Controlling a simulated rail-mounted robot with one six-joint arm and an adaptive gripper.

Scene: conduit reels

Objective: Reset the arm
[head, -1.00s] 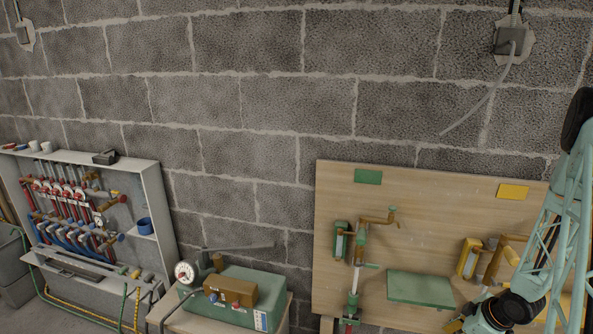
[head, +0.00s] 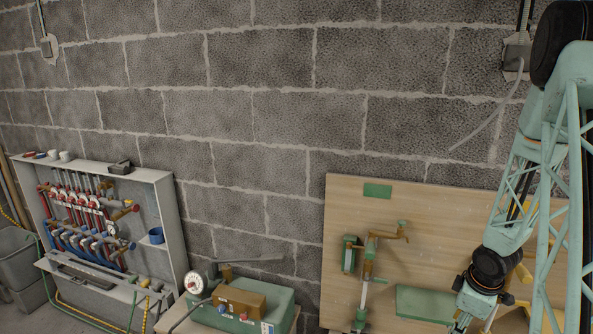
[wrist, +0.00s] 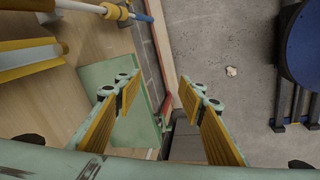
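My gripper (wrist: 162,88) is open in the wrist view. Its two yellow-padded fingers stand well apart with nothing between them. Behind and between them show a green panel (wrist: 98,75), the edge of a wooden board and, farther off, a small red thing (wrist: 166,104). In the head view my arm comes down the right side, and its wrist end hangs in front of the wooden board (head: 338,225), near the green shelf (head: 422,304). The fingertips are hard to make out there.
The board carries a green holder (head: 350,254) with a brown-handled crank (head: 390,236). A green box with a gauge (head: 195,283) stands left of it, and a pipe manifold cabinet (head: 165,215) farther left. The wrist view shows a blue reel (wrist: 304,45) on a dark stand and bare concrete floor.

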